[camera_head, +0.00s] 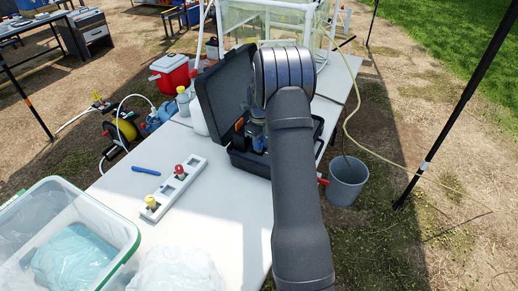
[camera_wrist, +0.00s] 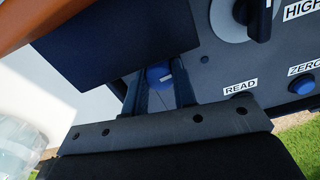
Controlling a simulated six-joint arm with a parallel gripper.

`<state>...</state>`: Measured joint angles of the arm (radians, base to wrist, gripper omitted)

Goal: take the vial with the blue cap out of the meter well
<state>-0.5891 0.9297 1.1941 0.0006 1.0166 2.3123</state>
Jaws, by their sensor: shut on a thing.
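In the wrist view, my gripper (camera_wrist: 159,92) is shut with its two fingers on either side of the vial with the blue cap (camera_wrist: 158,74). Only the cap shows clearly; the glass body is hidden, so I cannot tell how far the vial sits in the well. The meter panel (camera_wrist: 215,80) lies beside the fingers, with dark knobs, buttons and READ and ZERO labels. In the head view, the meter is in an open black case (camera_head: 222,93) on the white table, and my arm covers most of the gripper and the vial.
A white rack (camera_head: 165,201) holds a yellow-capped vial (camera_head: 151,202) and a red-capped vial (camera_head: 180,171). A blue pen (camera_head: 146,171) lies beside it. A clear bin (camera_head: 125,232) stands front left. A grey bucket (camera_head: 347,181) is on the ground right of the table.

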